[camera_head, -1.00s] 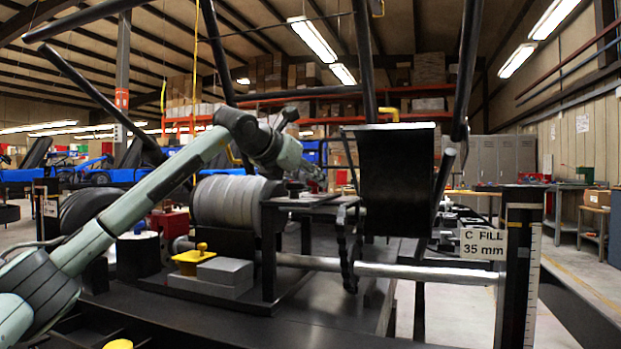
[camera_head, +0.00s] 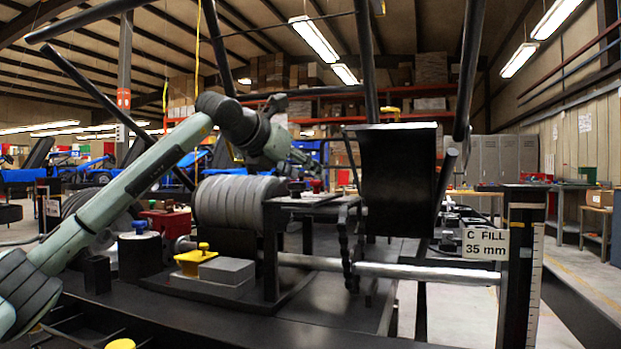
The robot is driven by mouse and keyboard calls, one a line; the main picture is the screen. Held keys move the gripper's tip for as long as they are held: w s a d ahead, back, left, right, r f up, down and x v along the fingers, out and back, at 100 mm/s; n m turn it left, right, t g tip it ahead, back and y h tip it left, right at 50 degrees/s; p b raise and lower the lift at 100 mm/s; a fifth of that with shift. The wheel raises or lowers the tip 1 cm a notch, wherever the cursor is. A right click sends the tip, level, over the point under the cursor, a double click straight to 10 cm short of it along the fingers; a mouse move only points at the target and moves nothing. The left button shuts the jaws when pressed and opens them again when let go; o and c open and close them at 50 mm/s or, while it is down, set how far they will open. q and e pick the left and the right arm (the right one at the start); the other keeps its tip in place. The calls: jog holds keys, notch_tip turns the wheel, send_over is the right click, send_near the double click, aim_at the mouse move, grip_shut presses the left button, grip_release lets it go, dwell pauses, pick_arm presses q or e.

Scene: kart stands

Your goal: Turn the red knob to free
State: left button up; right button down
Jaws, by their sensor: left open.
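The red knob (camera_head: 316,186) is small and sits on top of the black stand (camera_head: 300,200) in the middle of the view, left of the large black panel. Its pointer and any markings are too small to read. My left gripper (camera_head: 309,166) is just above and behind the knob, apart from it as far as I can tell. It is open and nothing shows in it. My left arm reaches in from the left over the grey ribbed roll. My right gripper is not in view.
A grey ribbed roll (camera_head: 238,202) stands left of the knob. A black upright panel (camera_head: 399,180) stands close on the right. A silver bar (camera_head: 420,271) runs right to a "C FILL 35 mm" sign (camera_head: 484,244).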

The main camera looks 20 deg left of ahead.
pick_arm(q)
jog(key=v, duration=0.8)
jog(key=shift+d, duration=0.1)
